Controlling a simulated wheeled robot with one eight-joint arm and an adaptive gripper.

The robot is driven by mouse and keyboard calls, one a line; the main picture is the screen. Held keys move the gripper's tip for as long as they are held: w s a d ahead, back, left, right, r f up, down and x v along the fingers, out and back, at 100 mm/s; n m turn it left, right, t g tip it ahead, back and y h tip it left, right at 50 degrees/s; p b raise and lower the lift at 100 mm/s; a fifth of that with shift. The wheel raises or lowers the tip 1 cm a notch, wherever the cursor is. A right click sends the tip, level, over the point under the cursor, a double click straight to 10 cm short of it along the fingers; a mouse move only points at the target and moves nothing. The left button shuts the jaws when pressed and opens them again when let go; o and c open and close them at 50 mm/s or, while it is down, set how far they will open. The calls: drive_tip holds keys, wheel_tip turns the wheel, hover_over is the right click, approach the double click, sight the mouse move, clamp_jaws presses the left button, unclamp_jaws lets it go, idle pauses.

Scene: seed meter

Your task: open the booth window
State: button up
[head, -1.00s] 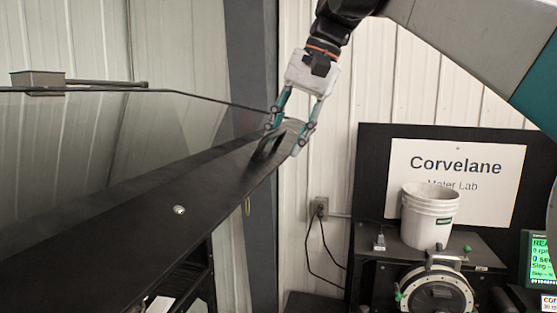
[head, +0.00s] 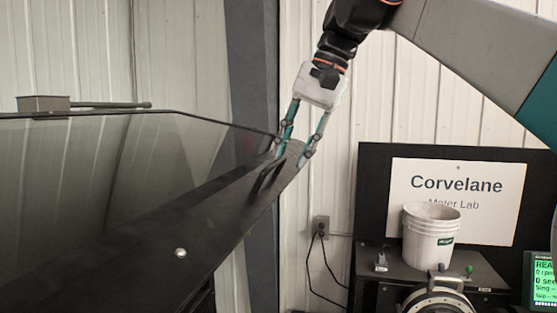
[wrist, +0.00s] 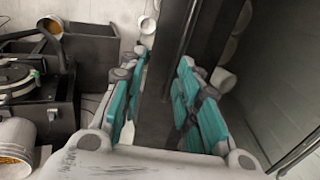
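The booth window (head: 150,150) is a large dark glass pane in a wide black frame, at the left of the head view, tilted out from the wall. A black loop handle (head: 266,180) stands on the frame near its right corner. My gripper (head: 291,158) is at that corner, its fingers pointing down with a gap between them. One fingertip is at the handle's upper end, the other by the frame's outer edge. In the wrist view my gripper (wrist: 165,62) has its fingers apart on either side of dark frame. Exact contact with the handle is hidden.
A white bucket (head: 431,236) stands on a black bench at the right, before a Corvelane sign (head: 458,190). A round metering unit (head: 436,300) and a green-lit screen (head: 544,280) are near it. A wall outlet (head: 320,227) with cables lies below my gripper.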

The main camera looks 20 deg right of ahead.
drive_tip(key=a+p+v, duration=0.1)
drive_tip(key=p+v, duration=0.9)
drive_tip(key=v, duration=0.2)
drive_tip(key=shift+w+r+p, duration=0.25)
drive_tip(key=shift+r+p, duration=0.15)
drive_tip(key=shift+r, duration=0.2)
idle(0.4)
idle(0.6)
